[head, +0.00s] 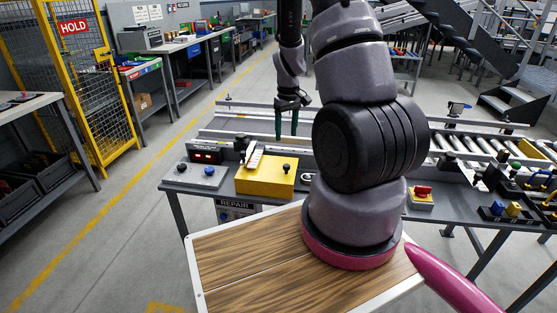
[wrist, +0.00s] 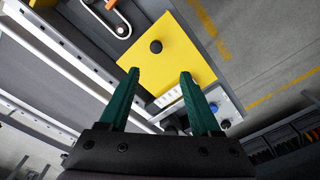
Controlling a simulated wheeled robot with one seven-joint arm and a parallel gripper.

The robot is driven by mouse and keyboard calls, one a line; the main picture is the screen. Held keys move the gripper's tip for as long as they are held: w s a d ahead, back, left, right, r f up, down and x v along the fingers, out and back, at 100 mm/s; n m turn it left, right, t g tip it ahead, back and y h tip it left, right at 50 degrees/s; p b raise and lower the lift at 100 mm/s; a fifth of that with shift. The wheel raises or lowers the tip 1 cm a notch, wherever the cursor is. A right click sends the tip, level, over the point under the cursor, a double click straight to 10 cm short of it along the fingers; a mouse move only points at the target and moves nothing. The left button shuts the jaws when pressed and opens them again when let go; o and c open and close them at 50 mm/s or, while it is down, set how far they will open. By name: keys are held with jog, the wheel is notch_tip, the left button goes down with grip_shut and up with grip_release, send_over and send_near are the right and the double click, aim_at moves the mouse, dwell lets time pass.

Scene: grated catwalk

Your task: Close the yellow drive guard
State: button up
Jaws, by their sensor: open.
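The yellow drive guard (head: 264,181) is a flat, box-like yellow cover with a black round knob (head: 285,169) on its top, on the bench in front of the conveyor. In the wrist view the yellow guard (wrist: 172,62) lies beyond my fingertips, with its knob (wrist: 156,47) past the gap between them. My gripper (head: 286,136) has green fingers pointing down, apart, above and behind the guard. The wrist view also shows my gripper (wrist: 160,73) open with nothing between the fingers. I cannot tell whether the guard is fully seated.
A pale strip (head: 255,157) stands at the guard's left rear. A grey control box (head: 202,176) and a red display (head: 206,155) are to the left. A padlock-like loop (head: 308,178) lies to the right. Conveyor rails (head: 258,137) run behind.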

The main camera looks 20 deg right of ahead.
aim_at(287, 165)
jog(key=f, duration=1.3)
jog(key=shift+w+d+f, duration=0.25)
jog(key=shift+d+f, duration=0.05)
grip_shut()
dwell(0.9)
